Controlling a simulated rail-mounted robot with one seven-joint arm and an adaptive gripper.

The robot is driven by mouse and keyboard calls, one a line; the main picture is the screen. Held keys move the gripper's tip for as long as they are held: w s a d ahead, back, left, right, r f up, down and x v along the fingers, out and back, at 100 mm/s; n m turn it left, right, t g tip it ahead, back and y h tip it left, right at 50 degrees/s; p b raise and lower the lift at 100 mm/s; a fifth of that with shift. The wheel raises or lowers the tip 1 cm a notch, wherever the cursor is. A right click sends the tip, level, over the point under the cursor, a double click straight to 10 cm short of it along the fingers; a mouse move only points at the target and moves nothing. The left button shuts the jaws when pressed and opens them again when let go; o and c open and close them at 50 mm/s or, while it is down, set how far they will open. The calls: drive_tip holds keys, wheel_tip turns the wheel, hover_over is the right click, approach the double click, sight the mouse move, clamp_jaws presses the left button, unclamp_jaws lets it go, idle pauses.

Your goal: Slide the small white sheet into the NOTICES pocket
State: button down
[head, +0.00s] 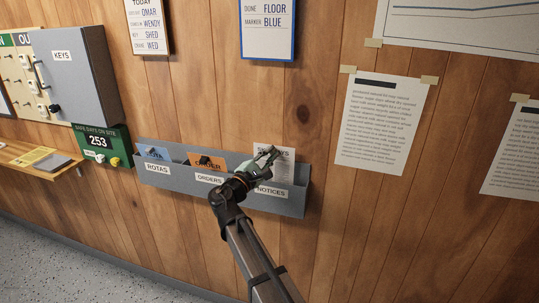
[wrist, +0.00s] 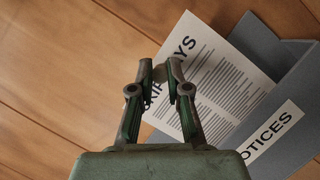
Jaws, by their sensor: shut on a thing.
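The small white sheet (head: 285,170) has a dark heading, partly hidden, ending in "AYS", and lines of print. It also shows in the wrist view (wrist: 225,75), tilted. My gripper (head: 270,155) is shut on the sheet near its heading edge; the fingertips (wrist: 162,72) are close together there in the wrist view. The NOTICES pocket (head: 295,203) is the right end of the grey wall rack. The sheet's lower end meets the pocket's front wall and appears to pass behind it; how deep it sits is hidden. The NOTICES label (wrist: 270,130) is beside the sheet.
The ORDERS pocket (head: 208,187) holds an orange card (head: 205,160). The ROTAS pocket (head: 158,178) holds a blue card (head: 157,153). A grey key cabinet (head: 75,75) and a green counter sign (head: 97,143) are to the left. The wall right of the rack is clear below a taped notice (head: 380,125).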

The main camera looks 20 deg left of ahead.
drive_tip(key=shift+f, duration=0.45)
wheel_tip(320, 180, down, 3)
drive_tip(key=b, duration=0.2)
drive_tip(key=shift+b, duration=0.35)
idle(0.4)
drive_tip(key=c, duration=1.1)
unclamp_jaws()
drive_tip(key=shift+o, duration=0.2)
